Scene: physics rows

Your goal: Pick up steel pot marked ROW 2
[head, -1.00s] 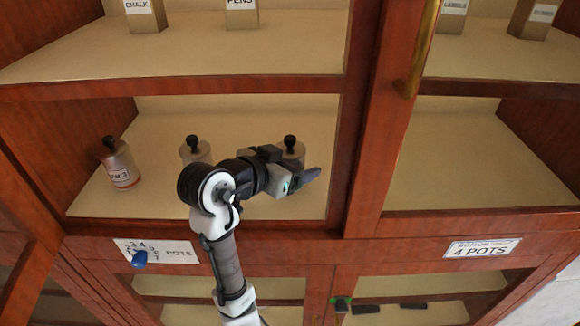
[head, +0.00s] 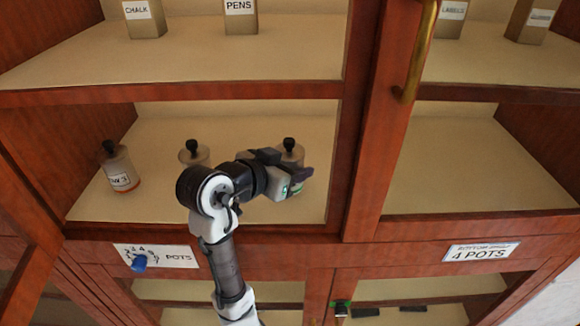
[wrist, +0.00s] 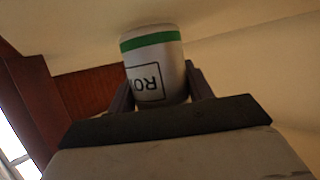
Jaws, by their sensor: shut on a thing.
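A steel pot with a black knob (head: 290,154) stands at the right of the middle shelf, partly hidden behind my gripper (head: 300,180). In the wrist view the same pot (wrist: 153,57) is between my two fingers (wrist: 158,92), which are shut on its sides. It has a green band and a label that appears inverted and reads "RO"; the rest of the label is hidden, so I cannot read its number. I cannot tell whether the pot is clear of the shelf.
A pot marked ROW 3 (head: 121,168) with an orange band stands at the left, and another pot (head: 194,155) stands mid-shelf, its label hidden. A wooden divider (head: 365,150) with a brass handle (head: 416,55) is to the right. The shelf above holds boxes.

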